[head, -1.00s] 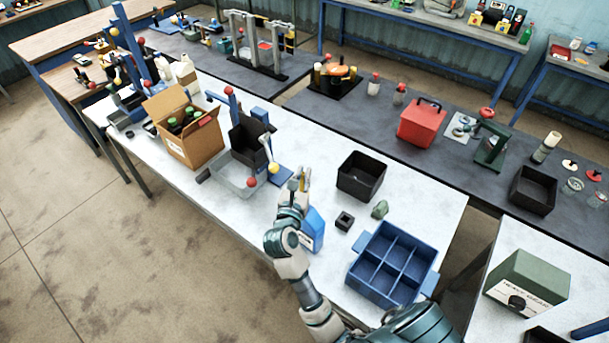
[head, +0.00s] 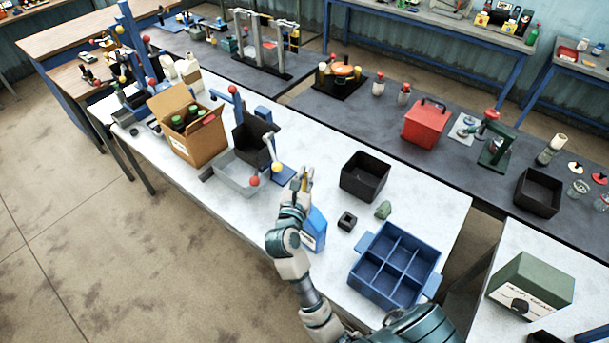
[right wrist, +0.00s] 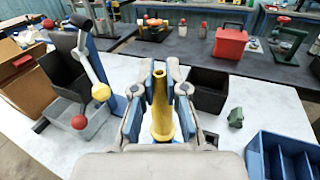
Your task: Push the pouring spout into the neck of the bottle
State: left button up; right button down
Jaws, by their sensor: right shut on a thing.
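My right gripper (head: 303,181) is above the white table, shut on a yellow tapered spout. In the right wrist view the yellow spout (right wrist: 161,105) stands about upright between the two fingers (right wrist: 157,85), its narrow end up. Bottles with dark green tops (head: 186,120) stand in an open cardboard box (head: 197,147) to the left, apart from the gripper. A blue and white container (head: 316,231) stands just beside my right wrist, partly hidden by it. I cannot make out a bottle neck under the spout. My left gripper is not in view.
A clear tray (head: 235,183) and a blue stand with red and yellow knobs (head: 277,166) are close left of the gripper. A black bin (head: 365,180), small black block (head: 347,221), green lump (head: 383,210) and blue divided crate (head: 395,265) are right. Bare table lies between them.

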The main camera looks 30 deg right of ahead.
aim_at(305, 184)
jog(key=shift+f+b, duration=1.25)
jog(key=shift+f, duration=0.35)
dwell(0.3)
jog(key=c, duration=1.1)
grip_release()
jog(key=shift+r, duration=0.1)
jog(key=shift+c, duration=0.2)
jog(key=shift+s+a, duration=0.15)
jog(key=shift+a, duration=0.05)
jog(key=v, duration=1.1)
jog(key=shift+s+a, duration=0.15)
jog(key=shift+a, duration=0.1)
